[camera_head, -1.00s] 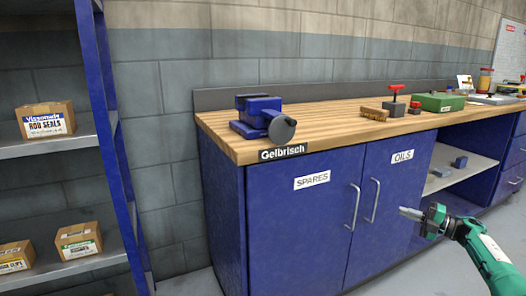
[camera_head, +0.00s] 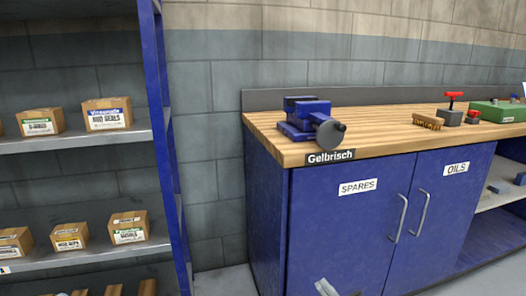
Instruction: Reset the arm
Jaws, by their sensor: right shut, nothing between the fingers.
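My right gripper (camera_head: 326,288) shows only as grey fingertips at the bottom edge, in front of the lower part of the SPARES door. It is shut and holds nothing. The rest of my right arm is out of the picture. My left gripper is not in view.
A wooden-topped workbench (camera_head: 375,136) with blue cabinet doors stands ahead and to the right. A blue vise (camera_head: 306,116), a brush (camera_head: 427,122) and a green box (camera_head: 497,111) are on it. A blue-framed shelf (camera_head: 85,140) with several cartons stands at the left.

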